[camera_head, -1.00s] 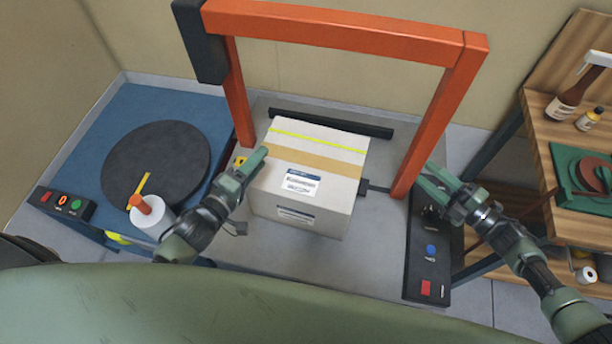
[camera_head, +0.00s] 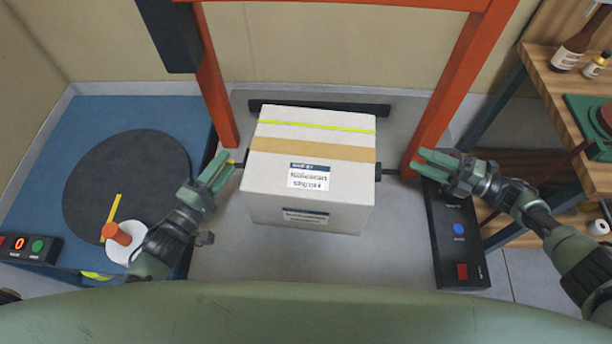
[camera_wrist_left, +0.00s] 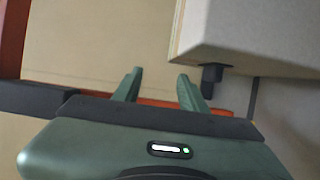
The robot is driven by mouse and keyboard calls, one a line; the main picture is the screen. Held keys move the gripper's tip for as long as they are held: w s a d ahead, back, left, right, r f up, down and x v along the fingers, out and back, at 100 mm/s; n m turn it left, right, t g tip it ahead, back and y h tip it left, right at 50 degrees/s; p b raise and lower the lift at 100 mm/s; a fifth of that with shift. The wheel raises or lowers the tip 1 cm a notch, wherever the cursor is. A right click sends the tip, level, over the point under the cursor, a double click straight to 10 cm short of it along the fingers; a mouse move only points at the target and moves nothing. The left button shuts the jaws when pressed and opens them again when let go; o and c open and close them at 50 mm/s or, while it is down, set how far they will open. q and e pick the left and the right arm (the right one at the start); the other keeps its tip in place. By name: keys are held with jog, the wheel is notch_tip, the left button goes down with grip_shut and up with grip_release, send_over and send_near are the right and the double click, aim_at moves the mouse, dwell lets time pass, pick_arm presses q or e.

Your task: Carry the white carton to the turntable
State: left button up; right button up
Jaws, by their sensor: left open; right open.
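The white carton (camera_head: 270,190) stands upright on a grey table under an orange arch, with a tan tape band, a yellow-green strap and labels. My left gripper (camera_head: 222,170) is open and empty just left of the carton, apart from it. In the left wrist view the carton's corner (camera_wrist_left: 250,35) hangs at the upper right, beyond the open left fingers (camera_wrist_left: 160,88). My right gripper (camera_head: 425,165) is open and empty to the right of the carton, near the arch's right post. The dark round turntable (camera_head: 125,185) lies on a blue bench at the left.
The orange arch (camera_head: 440,105) has posts on both sides of the carton. A white spool with an orange top (camera_head: 118,234) and a yellow strip sit at the turntable's front edge. A black control panel (camera_head: 452,235) lies right of the carton. A wooden shelf (camera_head: 550,90) stands at the right.

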pick_arm(q)
jog(key=b, duration=0.8)
send_near(243, 164)
jog(key=w+d+f, duration=0.1)
jog(key=w, duration=0.2)
pick_arm(e)
send_near(381, 169)
jog(key=w+a+f, duration=0.1)
pick_arm(q)
jog(key=shift+s, duration=0.1)
pick_arm(e)
jog(key=shift+w+a, duration=0.1)
jog(key=shift+w, duration=0.05)
pick_arm(q)
jog(key=shift+x, duration=3.85)
pick_arm(e)
jog(key=x, duration=0.8)
pick_arm(q)
jog(key=shift+a, duration=0.1)
jog(key=shift+c, duration=0.3)
pick_arm(e)
jog(key=shift+c, duration=0.3)
pick_arm(q)
grip_shut()
pick_arm(e)
grip_shut()
